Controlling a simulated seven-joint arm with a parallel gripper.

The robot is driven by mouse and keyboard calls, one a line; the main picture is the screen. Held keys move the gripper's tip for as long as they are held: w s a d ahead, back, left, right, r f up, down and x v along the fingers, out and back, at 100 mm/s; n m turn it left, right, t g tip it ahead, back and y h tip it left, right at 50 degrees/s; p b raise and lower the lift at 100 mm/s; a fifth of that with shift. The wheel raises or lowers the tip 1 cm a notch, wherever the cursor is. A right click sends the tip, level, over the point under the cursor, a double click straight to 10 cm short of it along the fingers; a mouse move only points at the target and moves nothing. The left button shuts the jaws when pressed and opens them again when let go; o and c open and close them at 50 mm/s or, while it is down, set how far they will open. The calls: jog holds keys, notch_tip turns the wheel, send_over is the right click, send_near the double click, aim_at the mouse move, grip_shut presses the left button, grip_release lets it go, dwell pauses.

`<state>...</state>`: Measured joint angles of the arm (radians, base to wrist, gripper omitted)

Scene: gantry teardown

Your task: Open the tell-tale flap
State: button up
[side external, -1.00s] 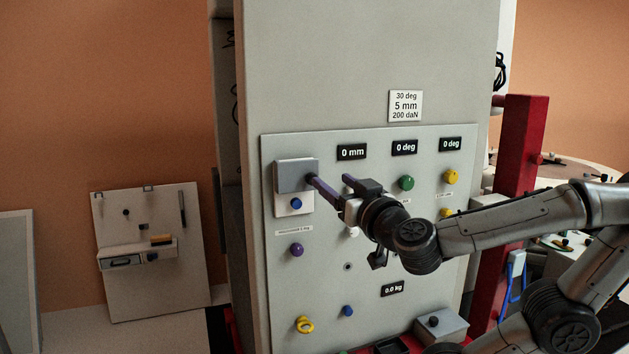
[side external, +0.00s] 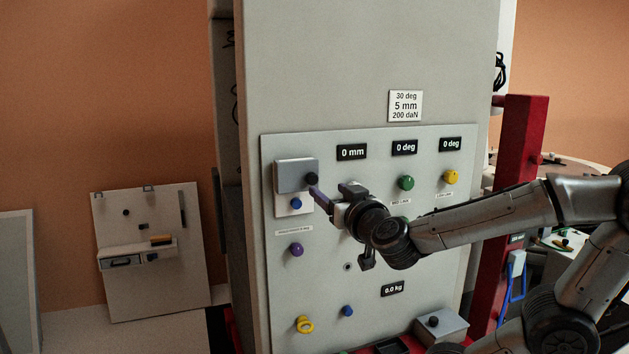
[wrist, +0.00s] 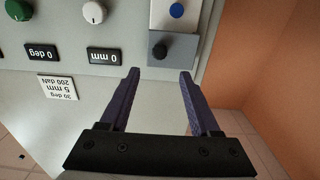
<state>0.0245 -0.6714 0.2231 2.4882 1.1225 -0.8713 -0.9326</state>
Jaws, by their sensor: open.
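The tell-tale flap (side external: 292,176) is a grey plate at the upper left of the panel, with a dark knob (side external: 312,179) at its right side. It hangs over the upper part of a white plate with a blue button (side external: 296,204) showing below it. In the wrist view the flap (wrist: 182,47) and its knob (wrist: 160,51) lie just beyond the fingertips, with the knob lined up between them. My gripper (wrist: 160,72) is open and empty. In the side view, one purple finger of my gripper (side external: 328,190) ends just below the knob; I cannot tell whether it touches.
The panel (side external: 375,240) carries a green knob (side external: 406,183), a yellow knob (side external: 451,177), a purple knob (side external: 297,250) and several small displays. A yellow ring (side external: 304,325) is low on the panel. A red post (side external: 520,170) stands to the right.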

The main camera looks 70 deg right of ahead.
aim_at(313, 179)
jog(key=x, duration=0.9)
jog(key=shift+w+d+f, duration=0.1)
jog(key=shift+w+d, duration=0.1)
jog(key=shift+d, duration=0.05)
grip_shut()
dwell(1.2)
